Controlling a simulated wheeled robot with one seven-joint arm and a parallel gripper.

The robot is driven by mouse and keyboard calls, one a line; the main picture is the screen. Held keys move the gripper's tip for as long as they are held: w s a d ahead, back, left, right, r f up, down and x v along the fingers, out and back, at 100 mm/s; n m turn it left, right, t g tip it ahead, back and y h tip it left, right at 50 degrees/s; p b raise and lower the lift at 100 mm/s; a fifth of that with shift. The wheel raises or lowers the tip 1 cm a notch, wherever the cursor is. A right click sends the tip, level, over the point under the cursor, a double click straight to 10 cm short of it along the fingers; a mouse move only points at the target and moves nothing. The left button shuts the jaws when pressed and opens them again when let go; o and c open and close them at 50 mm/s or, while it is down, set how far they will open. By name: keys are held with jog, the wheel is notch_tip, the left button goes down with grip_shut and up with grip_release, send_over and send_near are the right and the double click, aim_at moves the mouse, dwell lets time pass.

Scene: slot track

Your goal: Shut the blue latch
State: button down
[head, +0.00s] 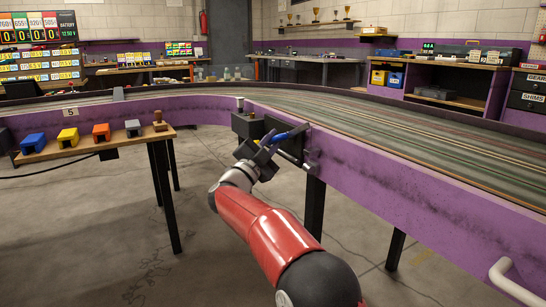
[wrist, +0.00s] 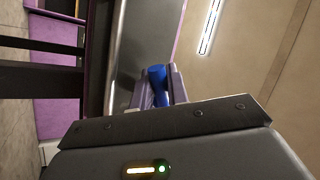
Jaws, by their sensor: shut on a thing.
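The blue latch (head: 292,134) is on a dark bracket on the purple side wall of the slot track, near the wall's corner. In the head view my gripper (head: 272,139) is at the latch, and its jaws partly cover it. In the wrist view the blue latch handle (wrist: 157,84) stands between the two fingers of my gripper (wrist: 158,92), which are shut on it. The latch's far end and catch are partly hidden, so I cannot tell whether it is fastened.
A wooden shelf (head: 95,146) with blue, yellow, orange and grey blocks juts out at the left. The purple track wall (head: 400,170) runs to the right, with a white handle (head: 512,282) at the lower right. Black legs stand below; the floor between is open.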

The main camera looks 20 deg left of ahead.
jog(key=m+h, duration=0.1)
jog(key=m, duration=0.1)
jog(key=m+h, duration=0.2)
jog(key=m, duration=0.1)
jog(key=shift+w+a+r+m+h, duration=0.15)
jog(key=shift+r+m+h, duration=0.15)
jog(key=shift+r+h, duration=0.1)
jog(key=shift+r+m+g+h+p, duration=0.2)
jog(key=shift+m+g+h+p, duration=0.15)
jog(key=shift+m+h, duration=0.55)
jog(key=shift+r+m+g+h+p, duration=0.2)
jog(key=shift+m+g+h, duration=0.25)
jog(key=shift+m, duration=0.75)
jog(key=shift+m+h, duration=0.4)
jog(key=shift+h, duration=0.05)
jog(key=c, duration=1.4)
grip_release()
jog(key=v, duration=0.7)
jog(key=shift+s+a+f+b, duration=0.2)
jog(key=shift+s+b, duration=0.15)
